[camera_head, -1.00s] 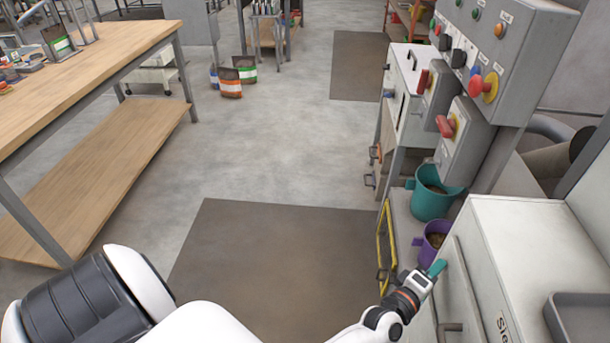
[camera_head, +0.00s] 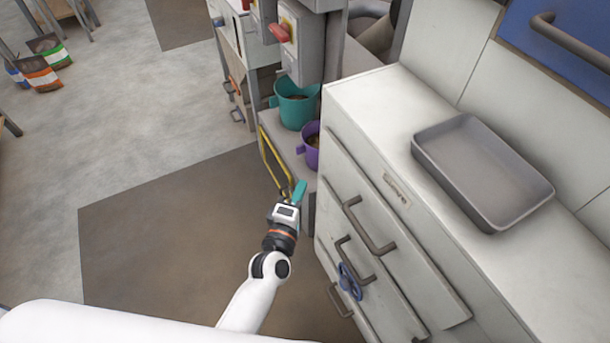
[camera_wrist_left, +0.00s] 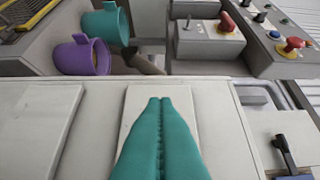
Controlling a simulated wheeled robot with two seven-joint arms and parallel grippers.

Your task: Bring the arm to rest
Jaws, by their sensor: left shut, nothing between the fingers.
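My left gripper (camera_head: 299,192) has teal fingers. It is shut and empty, in front of the white drawer cabinet (camera_head: 365,108) and near the low shelf with the pails. In the left wrist view its teal fingers (camera_wrist_left: 160,135) lie together with nothing between them, and pale cabinet fronts show behind them. My left arm comes in from the lower left of the head view. My right gripper is not in view.
A teal pail (camera_head: 296,107) and a purple pail (camera_head: 309,150) stand beside the cabinet. A grey tray (camera_head: 480,170) lies on the cabinet top. Drawer handles (camera_head: 368,228) and a blue handwheel (camera_head: 349,282) stick out near my arm. A dark mat (camera_head: 150,225) covers clear floor at left.

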